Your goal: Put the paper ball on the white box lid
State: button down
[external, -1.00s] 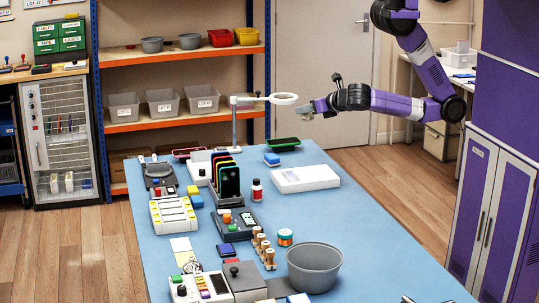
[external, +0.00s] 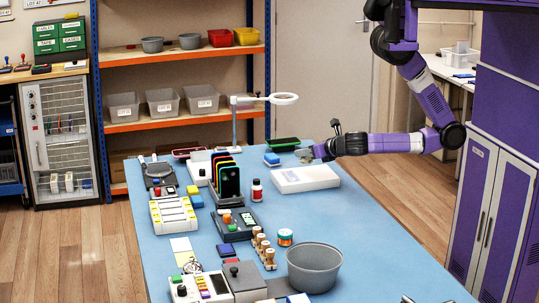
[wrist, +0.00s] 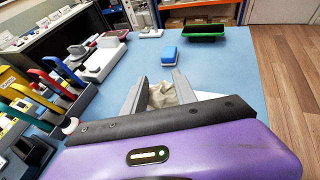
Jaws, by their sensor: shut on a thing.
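My gripper (external: 306,155) is low over the far end of the blue table, its fingers just above the far edge of the white box lid (external: 308,181). In the wrist view, my gripper (wrist: 158,92) is shut on a crumpled, pale paper ball (wrist: 172,97) between its two grey fingers. The ball is partly hidden by the wrist housing. A white corner of the lid (wrist: 208,96) shows right of the fingers. I cannot tell whether the ball touches the lid.
A ring-shaped lamp or magnifier (external: 284,99) stands on a post nearby.

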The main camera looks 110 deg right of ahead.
aim_at(311, 161)
jog(key=shift+f, duration=1.95)
jog(key=c, duration=1)
grip_release()
jog(key=shift+o, duration=0.2)
